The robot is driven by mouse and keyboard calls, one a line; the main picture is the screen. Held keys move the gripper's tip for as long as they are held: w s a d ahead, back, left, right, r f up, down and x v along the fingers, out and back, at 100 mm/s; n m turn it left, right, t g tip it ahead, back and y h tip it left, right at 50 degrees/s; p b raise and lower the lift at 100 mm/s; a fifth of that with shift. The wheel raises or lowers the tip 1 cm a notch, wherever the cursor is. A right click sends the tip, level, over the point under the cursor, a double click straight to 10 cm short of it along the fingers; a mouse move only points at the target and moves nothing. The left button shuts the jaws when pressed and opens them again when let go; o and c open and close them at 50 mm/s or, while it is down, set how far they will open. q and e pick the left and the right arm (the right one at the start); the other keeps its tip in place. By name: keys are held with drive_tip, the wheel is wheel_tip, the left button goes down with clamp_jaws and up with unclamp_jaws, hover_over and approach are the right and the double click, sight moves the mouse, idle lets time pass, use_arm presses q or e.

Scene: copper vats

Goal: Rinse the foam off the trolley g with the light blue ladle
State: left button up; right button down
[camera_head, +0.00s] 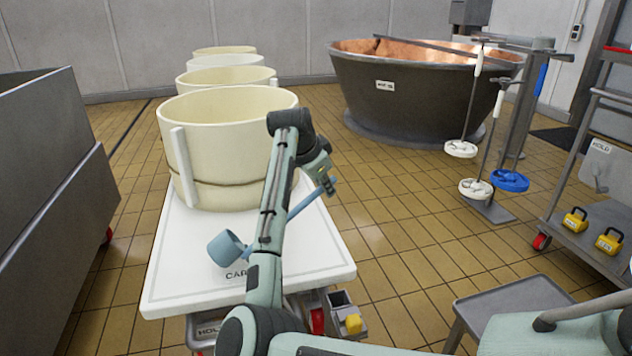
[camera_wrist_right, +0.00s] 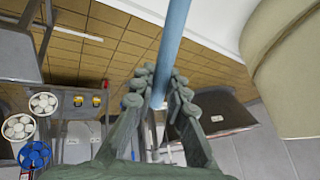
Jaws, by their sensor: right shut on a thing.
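The light blue ladle (camera_head: 226,248) has its cup low over the front of a white-topped trolley (camera_head: 185,285). Its handle slants up to the right, behind my arm. My right gripper (camera_head: 325,183) is shut on that handle, above the trolley's right edge. The right wrist view shows the handle (camera_wrist_right: 172,35) between the fingers of the gripper (camera_wrist_right: 158,90). The trolley top has partly hidden lettering starting "CA". I cannot make out foam on the visible top, and no letter g shows. My left gripper is not in view.
Several cream tubs (camera_head: 230,135) stand in a row, the nearest on the trolley. A grey tank (camera_head: 45,170) is left. A copper-lined vat (camera_head: 420,95) and a tool stand (camera_head: 490,208) are behind right. A shelf cart (camera_head: 600,180) and grey stool (camera_head: 512,303) are right.

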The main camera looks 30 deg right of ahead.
drive_tip(key=d+f+y+p, duration=0.2)
drive_tip(key=d+f+y, duration=0.1)
drive_tip(key=f, duration=0.3)
drive_tip(key=m+y, duration=0.1)
drive_tip(key=y, duration=0.2)
hover_over(333, 239)
drive_tip(key=s, duration=0.1)
drive_tip(key=f, duration=0.7)
drive_tip(key=shift+d+f, duration=0.15)
drive_tip(key=shift+d, duration=0.15)
drive_tip(key=shift+f+y, duration=0.7)
drive_tip(key=shift+f, duration=0.05)
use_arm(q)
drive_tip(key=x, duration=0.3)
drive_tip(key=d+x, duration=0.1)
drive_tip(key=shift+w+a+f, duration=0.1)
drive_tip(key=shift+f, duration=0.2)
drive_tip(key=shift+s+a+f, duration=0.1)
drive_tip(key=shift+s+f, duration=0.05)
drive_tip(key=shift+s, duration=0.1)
